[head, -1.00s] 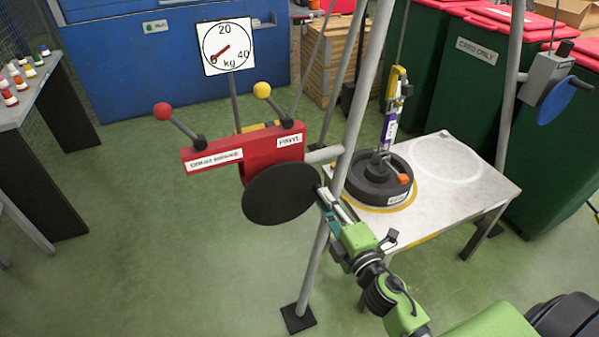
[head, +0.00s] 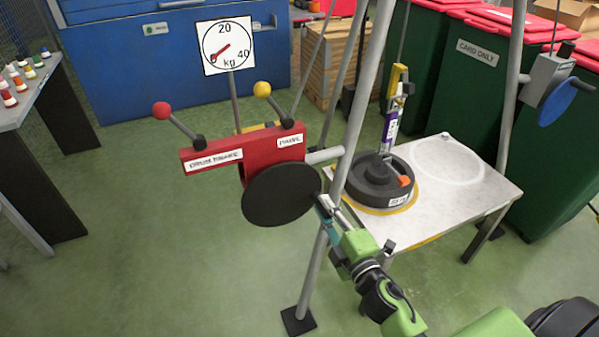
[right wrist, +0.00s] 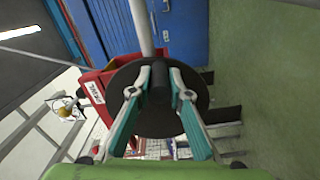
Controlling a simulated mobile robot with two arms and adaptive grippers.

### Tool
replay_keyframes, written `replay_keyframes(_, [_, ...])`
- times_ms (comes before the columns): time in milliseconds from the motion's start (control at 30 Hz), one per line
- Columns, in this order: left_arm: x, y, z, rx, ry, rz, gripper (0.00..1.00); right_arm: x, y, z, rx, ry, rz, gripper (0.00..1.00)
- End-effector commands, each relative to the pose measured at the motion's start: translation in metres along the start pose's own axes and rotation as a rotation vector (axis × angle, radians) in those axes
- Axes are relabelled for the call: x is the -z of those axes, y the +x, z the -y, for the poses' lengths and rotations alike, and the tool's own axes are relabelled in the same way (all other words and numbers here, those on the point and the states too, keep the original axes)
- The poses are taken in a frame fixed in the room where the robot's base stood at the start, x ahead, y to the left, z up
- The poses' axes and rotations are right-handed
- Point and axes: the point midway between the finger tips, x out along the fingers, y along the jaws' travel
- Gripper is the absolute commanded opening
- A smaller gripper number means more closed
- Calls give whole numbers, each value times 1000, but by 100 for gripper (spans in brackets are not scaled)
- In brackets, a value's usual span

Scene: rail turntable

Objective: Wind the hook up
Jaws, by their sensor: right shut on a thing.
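A black round disc (head: 280,195) sits on the front of a red winch box labelled DRUM BRAKE and PAWL (head: 240,156). My right gripper (head: 325,203) is at the disc's right edge. In the right wrist view, my right gripper (right wrist: 160,88) has its fingers closed on a dark knob (right wrist: 159,98) that stands out from the disc (right wrist: 195,106). A yellow, grey and purple hanging piece (head: 394,110), perhaps with the hook, is above a black round weight (head: 365,183) with an orange part. Whether it touches the weight is unclear. My left gripper is out of view.
The weight stands on a pale table (head: 450,205) with a yellow ring. Grey frame legs (head: 358,110) rise beside the winch. A dial (head: 227,45) marked in kg stands behind. Levers with red (head: 161,110) and yellow (head: 262,89) balls top the winch. Open green floor lies left.

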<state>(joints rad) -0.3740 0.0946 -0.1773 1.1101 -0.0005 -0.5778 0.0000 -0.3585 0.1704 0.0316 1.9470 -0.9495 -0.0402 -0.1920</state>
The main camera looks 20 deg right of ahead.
Motion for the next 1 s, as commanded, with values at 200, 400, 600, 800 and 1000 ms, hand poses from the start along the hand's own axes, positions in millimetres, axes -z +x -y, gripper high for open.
replay_keyframes(200, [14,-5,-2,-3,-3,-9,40,1,-2,16,12,95,1,0])
replay_keyframes(400, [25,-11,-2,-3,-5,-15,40,2,-2,24,12,183,0,0])
replay_keyframes(600, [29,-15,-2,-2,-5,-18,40,2,-2,26,12,217,-1,0])
replay_keyframes(800, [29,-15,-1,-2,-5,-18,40,3,-1,25,12,216,-2,0])
replay_keyframes(1000, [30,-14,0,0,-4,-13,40,6,-1,33,11,296,-2,0])
